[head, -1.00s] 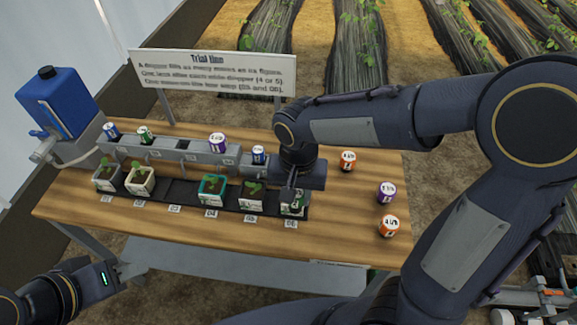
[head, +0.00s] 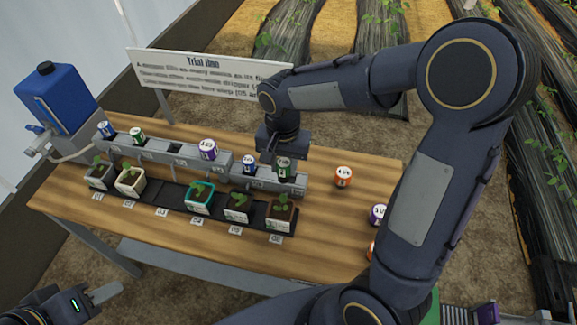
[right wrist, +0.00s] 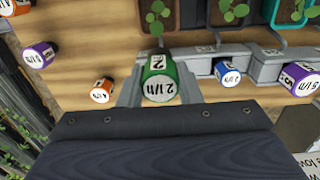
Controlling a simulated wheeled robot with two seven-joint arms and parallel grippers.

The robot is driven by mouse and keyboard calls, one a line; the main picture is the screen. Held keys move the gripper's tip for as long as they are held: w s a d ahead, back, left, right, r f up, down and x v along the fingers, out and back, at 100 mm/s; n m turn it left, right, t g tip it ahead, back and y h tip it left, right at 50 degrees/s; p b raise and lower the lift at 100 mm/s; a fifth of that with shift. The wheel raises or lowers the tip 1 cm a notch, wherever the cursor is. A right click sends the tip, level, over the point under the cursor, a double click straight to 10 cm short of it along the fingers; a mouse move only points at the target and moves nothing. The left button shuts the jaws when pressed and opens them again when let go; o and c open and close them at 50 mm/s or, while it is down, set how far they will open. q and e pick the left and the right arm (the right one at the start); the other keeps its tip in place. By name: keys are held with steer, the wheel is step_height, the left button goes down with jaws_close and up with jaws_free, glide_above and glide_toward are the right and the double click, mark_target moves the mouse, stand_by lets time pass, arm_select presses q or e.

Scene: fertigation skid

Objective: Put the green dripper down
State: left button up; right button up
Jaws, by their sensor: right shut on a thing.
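My right gripper (right wrist: 160,92) is shut on a green dripper (right wrist: 158,78) marked 2 l/h, with one finger on each side of it. In the head view this dripper (head: 284,168) is upright at the right end of the grey rail (head: 262,183). I cannot tell whether its base touches the rail. A blue dripper (head: 249,164) stands on the rail just left of it. Another green dripper (head: 137,136) is near the rail's far left end. My left gripper (head: 98,298) is low at the left, away from the table; its opening is unclear.
A purple dripper (head: 208,149) and a second blue one (head: 106,131) stand on the rail. Potted seedlings line the dark tray (head: 174,199) in front. An orange dripper (head: 343,177) and a purple one (head: 377,214) stand at the right. A sign (head: 200,75) and blue tank (head: 58,100) are behind.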

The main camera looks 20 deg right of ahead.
steer(key=w+d+f, duration=0.1)
steer(key=f, duration=0.1)
steer(key=w+d+f, duration=0.1)
steer(key=w+f, duration=0.1)
steer(key=w+d+f+p, duration=0.1)
steer(key=f, duration=0.1)
steer(key=shift+w+d+f, duration=0.2)
steer(key=shift+w+d, duration=0.1)
steer(key=shift+f, duration=1.55)
steer(key=shift+f, duration=0.15)
steer(key=o, duration=0.9)
steer(key=shift+o, duration=0.2)
